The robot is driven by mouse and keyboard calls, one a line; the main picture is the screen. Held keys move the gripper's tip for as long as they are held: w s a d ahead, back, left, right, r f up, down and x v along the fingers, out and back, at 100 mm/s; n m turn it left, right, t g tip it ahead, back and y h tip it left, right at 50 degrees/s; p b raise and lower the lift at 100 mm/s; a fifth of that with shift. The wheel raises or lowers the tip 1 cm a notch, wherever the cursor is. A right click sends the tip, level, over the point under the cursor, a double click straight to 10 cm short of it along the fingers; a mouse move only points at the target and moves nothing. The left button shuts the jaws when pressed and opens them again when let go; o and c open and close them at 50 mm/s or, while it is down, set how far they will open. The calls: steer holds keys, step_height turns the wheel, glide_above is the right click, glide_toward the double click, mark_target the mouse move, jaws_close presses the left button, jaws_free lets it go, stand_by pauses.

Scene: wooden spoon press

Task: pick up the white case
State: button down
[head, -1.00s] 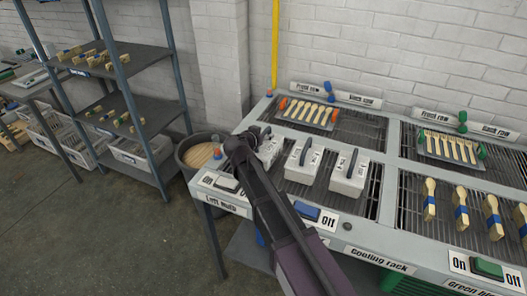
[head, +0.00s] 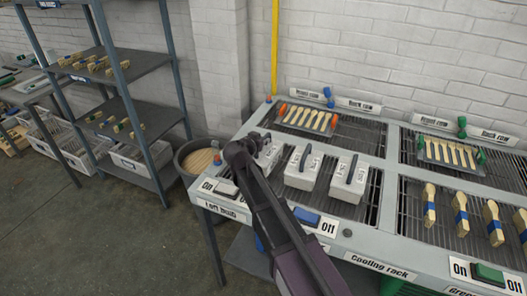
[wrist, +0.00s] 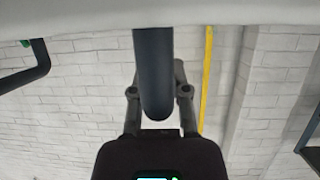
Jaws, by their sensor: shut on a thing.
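Three white cases with dark handles stand in a row on the left part of the rack table. The leftmost white case (head: 269,154) is partly hidden behind my arm. My gripper (wrist: 158,92) is at this case, shut on its dark handle (wrist: 153,65), with one finger on each side in the wrist view. The pale case surface (wrist: 100,15) fills the top edge of that view. I cannot tell whether the case is clear of the grating. The middle case (head: 303,169) and the right case (head: 349,179) stand close by on its right.
The rack table (head: 375,262) has switches along its front edge. Trays of wooden spoons (head: 308,118) lie behind the cases. A round bin (head: 199,158) stands left of the table, near a shelf unit (head: 115,52). The floor at the front left is clear.

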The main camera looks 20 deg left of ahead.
steer(key=shift+r, duration=0.15)
step_height(320, 180, up, 3)
steer(key=p, duration=0.3)
steer(key=shift+r+p, duration=0.15)
steer(key=shift+p, duration=0.2)
steer(key=s+d+r+p, duration=0.1)
steer(key=s, duration=1.5)
steer(key=shift+d+r, duration=0.2)
step_height(320, 180, up, 5)
steer(key=p, duration=0.5)
steer(key=shift+r+p, duration=0.2)
steer(key=shift+p, duration=0.2)
stand_by(0.3)
